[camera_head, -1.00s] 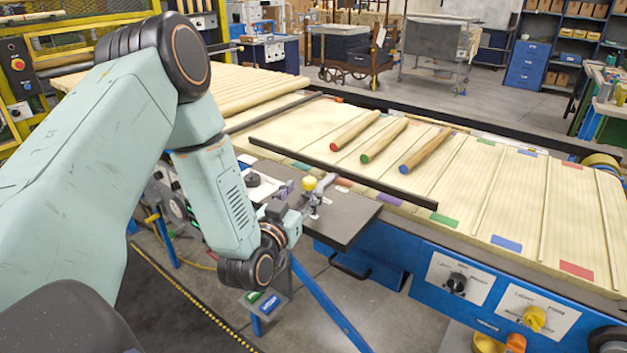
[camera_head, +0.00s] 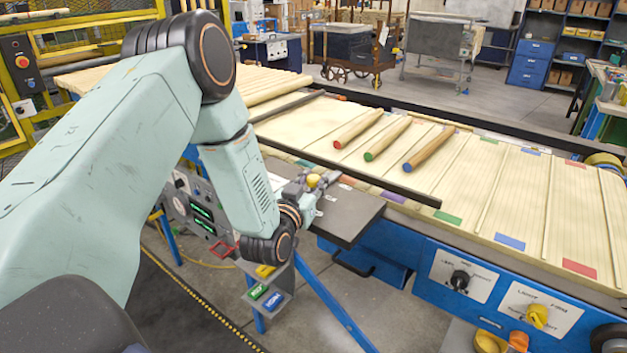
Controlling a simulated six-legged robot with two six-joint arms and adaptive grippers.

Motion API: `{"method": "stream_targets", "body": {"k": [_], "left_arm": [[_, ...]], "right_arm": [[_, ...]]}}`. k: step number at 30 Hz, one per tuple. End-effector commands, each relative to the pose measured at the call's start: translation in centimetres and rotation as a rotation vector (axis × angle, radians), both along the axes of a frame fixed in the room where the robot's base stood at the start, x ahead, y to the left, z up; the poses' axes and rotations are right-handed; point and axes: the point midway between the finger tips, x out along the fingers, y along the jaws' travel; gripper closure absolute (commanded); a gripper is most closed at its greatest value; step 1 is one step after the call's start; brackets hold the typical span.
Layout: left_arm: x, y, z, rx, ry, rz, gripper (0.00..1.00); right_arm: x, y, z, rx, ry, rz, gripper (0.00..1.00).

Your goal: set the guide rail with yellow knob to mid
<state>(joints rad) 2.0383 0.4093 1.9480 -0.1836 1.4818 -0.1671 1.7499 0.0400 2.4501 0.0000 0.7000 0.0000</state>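The guide rail (camera_head: 380,184) is a long dark bar lying slantwise along the near side of the pale slatted bed. A small yellow knob (camera_head: 313,181) shows by the dark side plate (camera_head: 350,217) in front of the rail. My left gripper (camera_head: 316,186) is at this knob, with its fingers beside it. The fingers are small and partly merge with the knob's mount, so whether they are closed on it does not show. My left forearm hides the near left part of the plate. No mid mark can be made out. My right gripper is not in view.
Three turned wood pieces with red, green and blue ends (camera_head: 425,151) lie on the bed (camera_head: 480,190) beyond the rail. Colored patches mark the bed. A blue front panel (camera_head: 420,285) carries a black dial (camera_head: 460,280) and another yellow knob (camera_head: 537,316).

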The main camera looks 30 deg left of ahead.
Motion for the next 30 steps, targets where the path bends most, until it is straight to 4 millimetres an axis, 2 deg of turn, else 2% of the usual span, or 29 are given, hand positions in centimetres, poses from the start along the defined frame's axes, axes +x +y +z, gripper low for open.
{"method": "stream_targets", "body": {"k": [1, 10, 21, 26, 30], "left_arm": [[0.0, 0.0, 0.0, 0.0, 0.0, 0.0, 0.74], [0.0, 0.0, 0.0, 0.0, 0.001, 0.0, 1.0], [0.0, 0.0, 0.0, 0.0, 0.002, 0.0, 1.0], [1.0, -0.1, -0.1, 0.001, -0.001, 0.0, 1.0], [1.0, -0.1, 0.0, 0.0, 0.001, 0.001, 1.0]], "right_arm": [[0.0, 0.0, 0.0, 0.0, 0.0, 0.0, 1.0], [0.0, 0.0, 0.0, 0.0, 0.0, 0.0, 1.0], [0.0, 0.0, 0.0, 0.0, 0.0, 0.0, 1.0], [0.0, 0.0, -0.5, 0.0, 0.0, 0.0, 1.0], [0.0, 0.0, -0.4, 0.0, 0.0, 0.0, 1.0]]}}
